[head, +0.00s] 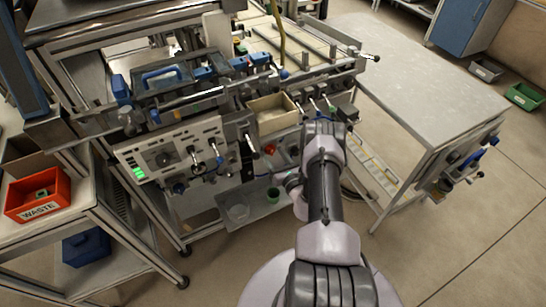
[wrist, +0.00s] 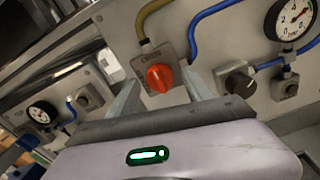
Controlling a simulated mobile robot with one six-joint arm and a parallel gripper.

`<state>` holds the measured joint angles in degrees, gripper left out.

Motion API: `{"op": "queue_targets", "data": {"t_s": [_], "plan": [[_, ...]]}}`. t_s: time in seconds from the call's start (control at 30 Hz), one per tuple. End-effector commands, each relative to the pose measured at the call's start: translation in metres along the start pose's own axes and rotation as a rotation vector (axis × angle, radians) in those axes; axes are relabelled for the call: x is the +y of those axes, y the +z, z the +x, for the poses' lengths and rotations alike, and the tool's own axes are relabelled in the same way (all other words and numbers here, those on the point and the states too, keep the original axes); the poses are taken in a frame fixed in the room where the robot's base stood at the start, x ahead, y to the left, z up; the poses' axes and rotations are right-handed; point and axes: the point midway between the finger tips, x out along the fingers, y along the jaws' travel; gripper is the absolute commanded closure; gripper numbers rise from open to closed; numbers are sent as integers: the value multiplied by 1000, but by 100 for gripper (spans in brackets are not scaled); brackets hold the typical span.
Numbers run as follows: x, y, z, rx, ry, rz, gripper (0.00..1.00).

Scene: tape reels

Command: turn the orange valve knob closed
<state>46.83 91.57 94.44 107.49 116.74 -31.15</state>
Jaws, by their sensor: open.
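The orange valve knob (wrist: 159,78) sits on a small grey valve body with a label plate, fixed to a grey panel in the wrist view. A yellow-brown hose runs up from the valve. My gripper (wrist: 163,88) is open, with one finger to the left and one to the right of the knob. The knob shows between the fingers; I cannot tell whether they touch it. In the head view a small orange-red spot (head: 270,149) shows left of my arm; the fingers are hidden there by the arm.
On the panel are a black knob (wrist: 240,82) with a blue hose, a pressure gauge (wrist: 293,18) at upper right, and another gauge (wrist: 42,114) at left. The head view shows a grey table (head: 425,85) at right and an orange waste bin (head: 38,195) at left.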

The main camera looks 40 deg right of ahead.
Motion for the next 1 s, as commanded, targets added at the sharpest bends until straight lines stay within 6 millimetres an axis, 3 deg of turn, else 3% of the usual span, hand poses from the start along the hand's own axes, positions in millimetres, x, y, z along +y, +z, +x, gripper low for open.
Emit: {"op": "queue_targets", "data": {"t_s": [0.27,0.5,0.6,1.0], "plan": [[0,1,3,0,1,1,41],[0,1,3,0,1,1,86],[0,1,3,0,1,1,100],[0,0,3,0,1,-103,100]]}}
